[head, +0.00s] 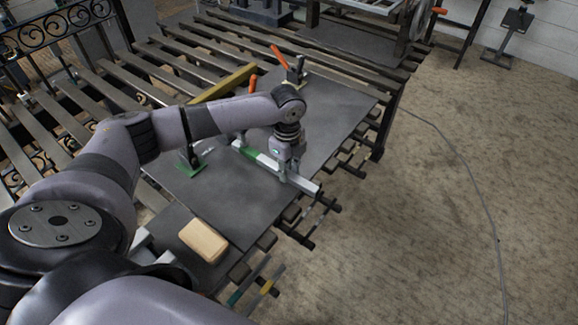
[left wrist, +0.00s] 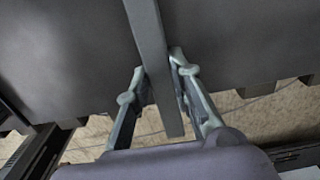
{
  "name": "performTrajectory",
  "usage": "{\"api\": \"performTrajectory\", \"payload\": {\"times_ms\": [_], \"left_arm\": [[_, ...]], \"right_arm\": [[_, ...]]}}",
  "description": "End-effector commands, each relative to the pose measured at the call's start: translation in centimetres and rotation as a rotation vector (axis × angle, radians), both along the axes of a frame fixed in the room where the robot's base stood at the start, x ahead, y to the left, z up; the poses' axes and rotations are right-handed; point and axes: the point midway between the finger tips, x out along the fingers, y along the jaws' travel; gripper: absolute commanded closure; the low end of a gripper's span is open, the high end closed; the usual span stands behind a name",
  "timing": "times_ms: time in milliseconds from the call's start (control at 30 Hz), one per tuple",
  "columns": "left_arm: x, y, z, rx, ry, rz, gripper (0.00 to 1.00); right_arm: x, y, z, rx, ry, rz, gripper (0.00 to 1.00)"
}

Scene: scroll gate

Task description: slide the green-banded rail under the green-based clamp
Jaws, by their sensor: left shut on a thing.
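The grey rail (head: 303,184) lies on the dark table plate and runs from upper left to lower right. Its green band (head: 249,153) is near its far left end. My left gripper (head: 287,172) is shut on the rail, nearer its right end. In the left wrist view the rail (left wrist: 150,45) passes between the fingertips of the gripper (left wrist: 157,80). The green-based clamp (head: 190,163) stands left of the rail, with a gap of bare plate showing between its base and the rail. My forearm hides part of this clamp. My right gripper is out of view.
Another clamp (head: 295,72) with an orange handle stands at the plate's back. A yellow bar (head: 222,84) lies behind my forearm. A tan block (head: 203,241) sits at the front. The dark plate (head: 222,195) is clear between block and rail. Slats surround it.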

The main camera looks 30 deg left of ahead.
Motion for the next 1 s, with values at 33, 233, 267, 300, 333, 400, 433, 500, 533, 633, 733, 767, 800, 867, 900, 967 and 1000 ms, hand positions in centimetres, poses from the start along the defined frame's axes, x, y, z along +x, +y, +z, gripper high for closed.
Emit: {"api": "performTrajectory", "payload": {"times_ms": [33, 233, 267, 300, 333, 400, 433, 500, 533, 633, 733, 767, 800, 867, 900, 967, 1000], "left_arm": [[-0.3, 0.0, 0.1, 0.000, 0.004, 0.000, 1.00], [-1.2, 0.1, 0.1, 0.001, 0.004, 0.001, 1.00], [-1.3, 0.1, 0.1, 0.002, 0.004, 0.001, 1.00], [-1.4, 0.2, 0.1, 0.002, 0.004, 0.000, 1.00], [-1.5, 0.2, 0.1, 0.002, 0.003, 0.000, 1.00], [-1.8, 0.2, 0.1, 0.002, 0.003, -0.001, 1.00], [-2.0, 0.2, 0.1, 0.001, 0.004, -0.001, 1.00], [-2.3, 0.2, 0.1, 0.001, 0.005, -0.001, 1.00], [-2.4, 0.2, 0.1, 0.001, 0.005, -0.001, 1.00], [-2.8, 0.2, 0.1, 0.001, 0.005, -0.001, 1.00], [-3.2, 0.3, 0.1, 0.001, 0.004, 0.000, 1.00], [-3.3, 0.3, 0.0, 0.001, 0.005, 0.000, 1.00], [-3.5, 0.3, 0.0, 0.001, 0.005, 0.000, 1.00], [-3.7, 0.4, 0.0, 0.002, 0.005, 0.001, 1.00], [-3.8, 0.4, 0.1, 0.002, 0.005, 0.000, 1.00], [-4.1, 0.4, 0.0, 0.003, 0.005, 0.000, 1.00], [-4.3, 0.4, 0.0, 0.002, 0.005, -0.001, 1.00]], "right_arm": [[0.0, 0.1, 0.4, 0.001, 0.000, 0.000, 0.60], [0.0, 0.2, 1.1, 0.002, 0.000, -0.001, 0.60], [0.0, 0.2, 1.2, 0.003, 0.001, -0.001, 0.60], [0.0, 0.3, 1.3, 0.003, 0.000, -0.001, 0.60], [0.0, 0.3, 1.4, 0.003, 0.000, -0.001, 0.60], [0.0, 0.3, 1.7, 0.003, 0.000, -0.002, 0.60], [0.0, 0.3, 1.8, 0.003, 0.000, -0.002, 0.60], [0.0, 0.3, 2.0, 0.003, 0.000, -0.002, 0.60], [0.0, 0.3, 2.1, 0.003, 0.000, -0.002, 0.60], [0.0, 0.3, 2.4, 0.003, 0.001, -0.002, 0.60], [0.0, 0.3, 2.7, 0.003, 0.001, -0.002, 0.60], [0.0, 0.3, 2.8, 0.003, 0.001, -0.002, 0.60], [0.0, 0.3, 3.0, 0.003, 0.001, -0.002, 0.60], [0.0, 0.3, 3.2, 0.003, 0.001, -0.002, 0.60], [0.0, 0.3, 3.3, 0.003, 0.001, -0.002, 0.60], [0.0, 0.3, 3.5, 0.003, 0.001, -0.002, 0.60], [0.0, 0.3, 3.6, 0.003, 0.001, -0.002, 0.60]]}}
